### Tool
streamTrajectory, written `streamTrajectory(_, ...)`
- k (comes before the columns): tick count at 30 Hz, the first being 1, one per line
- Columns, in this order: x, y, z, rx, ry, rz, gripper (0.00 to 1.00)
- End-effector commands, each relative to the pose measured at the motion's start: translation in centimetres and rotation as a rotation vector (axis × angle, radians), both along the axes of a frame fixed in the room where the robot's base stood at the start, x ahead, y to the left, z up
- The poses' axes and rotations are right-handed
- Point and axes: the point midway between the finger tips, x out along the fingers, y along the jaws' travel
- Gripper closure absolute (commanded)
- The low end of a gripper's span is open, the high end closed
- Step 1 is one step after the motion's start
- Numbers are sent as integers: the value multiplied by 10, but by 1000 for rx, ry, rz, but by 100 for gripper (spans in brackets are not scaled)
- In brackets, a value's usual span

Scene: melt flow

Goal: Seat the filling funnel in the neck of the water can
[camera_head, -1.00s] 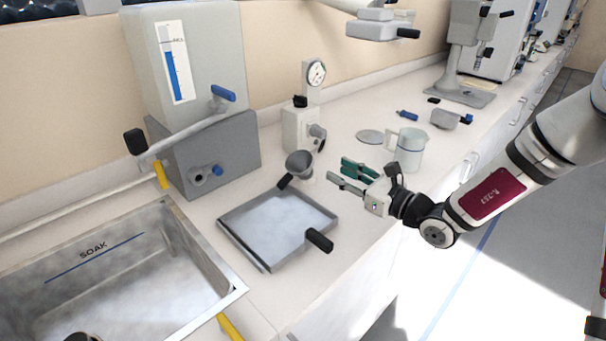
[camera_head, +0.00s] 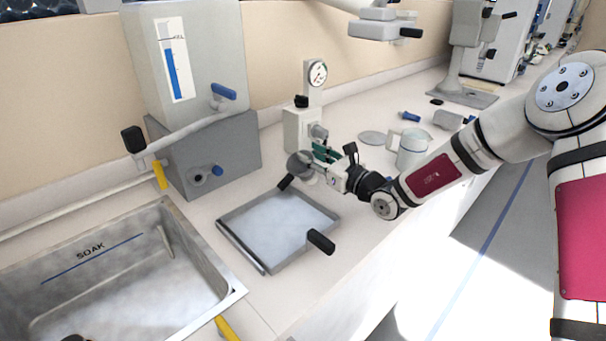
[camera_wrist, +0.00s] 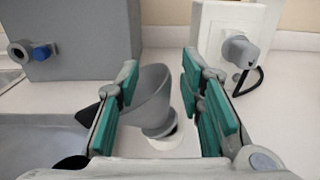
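The grey filling funnel (camera_head: 299,163), with a black handle, stands tilted on a small white base behind the tray. In the wrist view the funnel (camera_wrist: 152,92) lies between the green-padded fingers of my gripper (camera_wrist: 161,72). The fingers are apart, with a clear gap on the funnel's right side; whether the left finger touches it I cannot tell. In the head view my gripper (camera_head: 318,161) is at the funnel's right side and partly covers it. A pale jug with a handle (camera_head: 412,150) stands farther right; I cannot tell whether it is the water can.
A shallow tray (camera_head: 232,240) with a black handle lies in front of the funnel. A white device with a dial gauge (camera_head: 296,130) stands close behind my gripper. The soak sink (camera_head: 205,265) and a grey tank (camera_head: 200,60) are at left. A flat disc (camera_head: 372,138) lies nearby.

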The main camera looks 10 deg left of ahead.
Motion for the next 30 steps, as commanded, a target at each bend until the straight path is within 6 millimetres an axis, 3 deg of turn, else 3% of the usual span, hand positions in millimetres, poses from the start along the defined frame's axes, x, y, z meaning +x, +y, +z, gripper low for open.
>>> streamTrajectory(5,12,14,-1,-1,0,1,65)
streamTrajectory(13,13,16,0,-1,0,1,65)
streamTrajectory(18,13,16,0,-1,0,1,100)
streamTrajectory(30,12,17,1,-1,0,2,100)
